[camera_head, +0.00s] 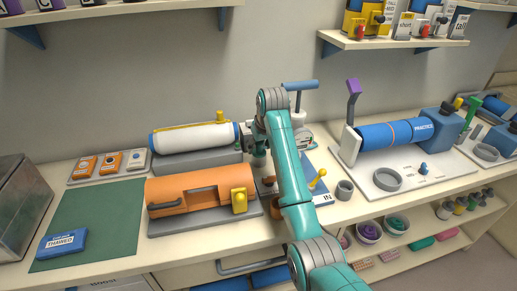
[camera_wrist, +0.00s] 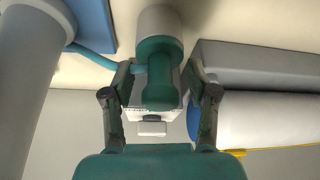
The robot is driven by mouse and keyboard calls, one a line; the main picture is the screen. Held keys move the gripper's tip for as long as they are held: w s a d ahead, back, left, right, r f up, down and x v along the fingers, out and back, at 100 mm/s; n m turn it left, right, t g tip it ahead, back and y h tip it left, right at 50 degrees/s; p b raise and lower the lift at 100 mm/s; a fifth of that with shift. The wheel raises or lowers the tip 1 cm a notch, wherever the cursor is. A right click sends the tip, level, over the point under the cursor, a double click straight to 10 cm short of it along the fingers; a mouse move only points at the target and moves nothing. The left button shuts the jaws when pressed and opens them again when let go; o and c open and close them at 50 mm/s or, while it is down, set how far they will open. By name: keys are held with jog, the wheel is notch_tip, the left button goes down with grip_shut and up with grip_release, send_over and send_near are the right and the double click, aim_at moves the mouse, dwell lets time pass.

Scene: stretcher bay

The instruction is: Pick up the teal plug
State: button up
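The teal plug (camera_wrist: 159,75) shows in the middle of the wrist view, a rounded teal body against a pale grey round part (camera_wrist: 158,22). My gripper (camera_wrist: 161,80) is open, with one finger on each side of the plug. Gaps seem to show between the fingers and the plug, so I see no firm hold. In the head view my gripper (camera_head: 259,157) is behind my teal arm, right of the white cylinder. The plug is not clearly visible there; my arm and gripper hide much of that spot.
A white cylinder (camera_head: 195,137) on a grey base and an orange housing (camera_head: 190,193) stand left of my gripper. A blue PRACTICE cylinder (camera_head: 390,134) is on the right. The green mat (camera_head: 105,215) is mostly clear.

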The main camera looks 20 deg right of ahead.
grip_shut()
jog(key=shift+r, duration=0.1)
